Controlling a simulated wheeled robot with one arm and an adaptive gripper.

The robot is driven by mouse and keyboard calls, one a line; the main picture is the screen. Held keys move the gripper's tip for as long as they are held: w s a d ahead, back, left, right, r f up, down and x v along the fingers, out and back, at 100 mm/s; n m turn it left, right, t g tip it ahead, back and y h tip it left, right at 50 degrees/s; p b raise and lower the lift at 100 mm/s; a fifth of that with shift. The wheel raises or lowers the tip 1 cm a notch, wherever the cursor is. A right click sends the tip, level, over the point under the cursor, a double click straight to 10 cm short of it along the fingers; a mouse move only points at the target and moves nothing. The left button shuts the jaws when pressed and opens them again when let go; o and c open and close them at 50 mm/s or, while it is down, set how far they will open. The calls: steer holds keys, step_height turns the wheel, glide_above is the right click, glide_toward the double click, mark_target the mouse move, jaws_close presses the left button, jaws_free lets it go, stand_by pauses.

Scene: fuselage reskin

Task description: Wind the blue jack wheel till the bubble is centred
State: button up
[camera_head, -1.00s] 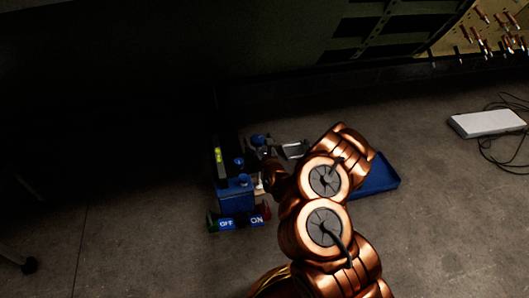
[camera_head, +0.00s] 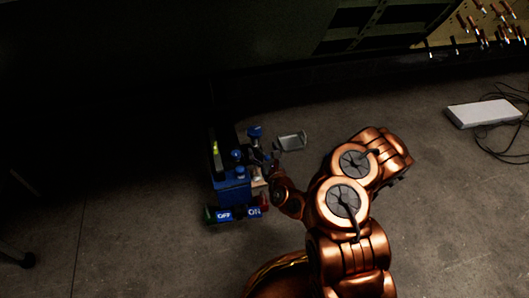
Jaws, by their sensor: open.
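The blue jack unit (camera_head: 234,197) stands on the floor left of centre, with OFF and ON labels on its front. A small yellow-green bubble level (camera_head: 214,147) shows on its upper left; it is too small to tell where the bubble lies. Two round blue parts show on top, a nearer blue knob (camera_head: 237,155) and a farther blue knob (camera_head: 254,132); I cannot tell which is the jack wheel. My gripper (camera_head: 269,168) is open, small and dark at the unit's right side, close to the knobs. Contact cannot be made out.
A grey tray-like piece (camera_head: 290,141) lies behind the gripper. A white box (camera_head: 485,113) with loose black cables lies at the right. The dark fuselage panel (camera_head: 250,50) spans the back. My copper arm covers floor right of the unit.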

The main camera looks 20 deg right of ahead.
steer(key=shift+s+r, duration=0.1)
steer(key=shift+s, duration=0.6)
